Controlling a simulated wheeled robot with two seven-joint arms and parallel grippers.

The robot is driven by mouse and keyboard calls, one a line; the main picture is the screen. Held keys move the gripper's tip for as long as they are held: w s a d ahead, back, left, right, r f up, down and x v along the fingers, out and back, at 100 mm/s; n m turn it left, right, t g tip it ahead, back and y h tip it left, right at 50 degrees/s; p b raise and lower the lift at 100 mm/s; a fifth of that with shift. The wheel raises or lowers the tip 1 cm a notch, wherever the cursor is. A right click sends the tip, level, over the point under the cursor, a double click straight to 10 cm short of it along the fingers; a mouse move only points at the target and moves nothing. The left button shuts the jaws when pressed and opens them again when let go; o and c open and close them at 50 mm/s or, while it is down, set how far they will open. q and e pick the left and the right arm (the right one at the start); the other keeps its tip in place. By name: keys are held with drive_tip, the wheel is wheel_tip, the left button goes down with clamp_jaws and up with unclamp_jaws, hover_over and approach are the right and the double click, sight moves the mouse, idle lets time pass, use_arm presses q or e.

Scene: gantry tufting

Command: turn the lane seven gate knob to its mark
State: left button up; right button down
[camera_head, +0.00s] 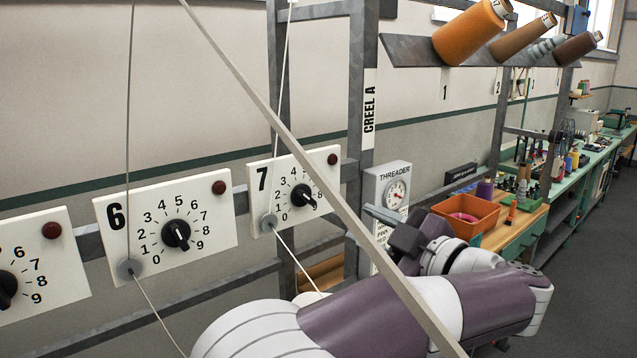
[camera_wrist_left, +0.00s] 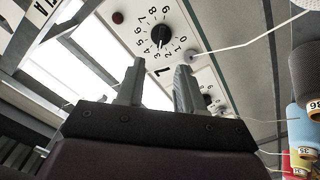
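The lane seven plate (camera_head: 262,176) is a white panel with a dial, a brown-red button and a big 7. Its black gate knob (camera_head: 302,196) sits in the dial; I cannot read its pointer exactly, and no separate mark is clear. In the left wrist view the knob (camera_wrist_left: 161,35) is upside down, beyond the fingertips. My left gripper (camera_wrist_left: 158,70) is open and empty, its fingers apart and short of the knob. In the head view the gripper (camera_head: 373,212) is right of the plate, fingers toward the left. My right gripper is not in view.
The lane six plate (camera_head: 215,240) and another dial plate (camera_head: 35,280) are to the left. Thin yarns run past the plates. A grey diagonal bar crosses in front of my arm. A threader box (camera_head: 385,185) and an orange bin (camera_head: 464,216) stand at right.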

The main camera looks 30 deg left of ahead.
sight(310, 200)
use_arm(q)
drive_tip(key=p+x, duration=0.4)
drive_tip(key=x, duration=0.7)
drive_tip(key=shift+s+a+r, duration=0.15)
drive_tip(key=shift+a, duration=0.1)
drive_tip(key=shift+w+a+f, duration=0.2)
drive_tip(key=shift+w+a, duration=0.1)
drive_tip(key=shift+s, duration=0.1)
drive_tip(key=shift+c, duration=0.6)
clamp_jaws()
